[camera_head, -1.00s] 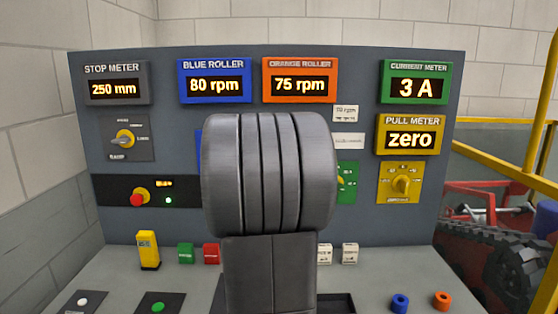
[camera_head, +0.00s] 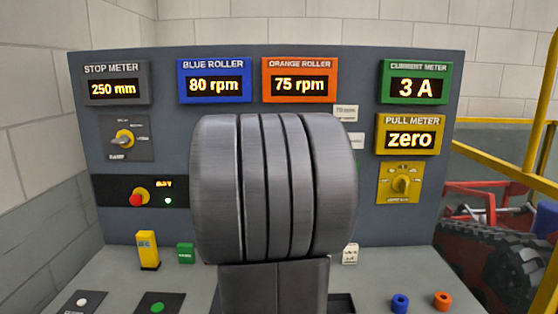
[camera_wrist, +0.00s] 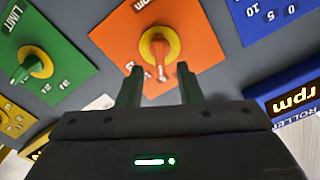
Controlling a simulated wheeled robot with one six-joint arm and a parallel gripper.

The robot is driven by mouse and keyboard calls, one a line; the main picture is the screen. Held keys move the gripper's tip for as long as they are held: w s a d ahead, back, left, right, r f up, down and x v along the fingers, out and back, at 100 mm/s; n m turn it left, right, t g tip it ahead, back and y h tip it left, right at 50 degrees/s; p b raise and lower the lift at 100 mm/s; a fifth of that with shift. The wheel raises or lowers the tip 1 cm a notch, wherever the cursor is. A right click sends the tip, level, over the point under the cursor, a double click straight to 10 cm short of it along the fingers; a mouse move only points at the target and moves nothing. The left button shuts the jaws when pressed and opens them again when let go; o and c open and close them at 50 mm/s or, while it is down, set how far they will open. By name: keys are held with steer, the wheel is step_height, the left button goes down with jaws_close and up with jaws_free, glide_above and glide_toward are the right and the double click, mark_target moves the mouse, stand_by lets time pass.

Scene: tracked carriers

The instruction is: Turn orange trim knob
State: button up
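An orange dial panel (camera_wrist: 117,37) lies ahead of my gripper in the wrist view, partly marked "rpm". Its knob (camera_wrist: 160,49) has a yellow ring and a pale pointer. My arm hides this panel and my gripper in the head view. A small orange knob (camera_head: 442,300) also stands on the desk at the front right, beside a blue one (camera_head: 400,303). I cannot tell which orange knob is the trim knob.
A green "limit" dial (camera_wrist: 36,64) sits left of the orange panel in the wrist view, and a blue panel (camera_wrist: 270,14) sits to the right. The orange roller display (camera_head: 300,66) reads 75 rpm. A yellow rail (camera_head: 537,115) stands at the right.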

steer(key=s, duration=1)
steer(key=shift+p, duration=0.35)
steer(key=w, duration=1.3)
steer(key=shift+w, duration=0.4)
steer(key=s+n+p, duration=0.3)
steer(key=s+n, duration=0.3)
steer(key=s, duration=0.5)
steer(key=shift+s, duration=0.35)
stand_by(1.6)
steer(key=shift+s, duration=0.1)
stand_by(0.3)
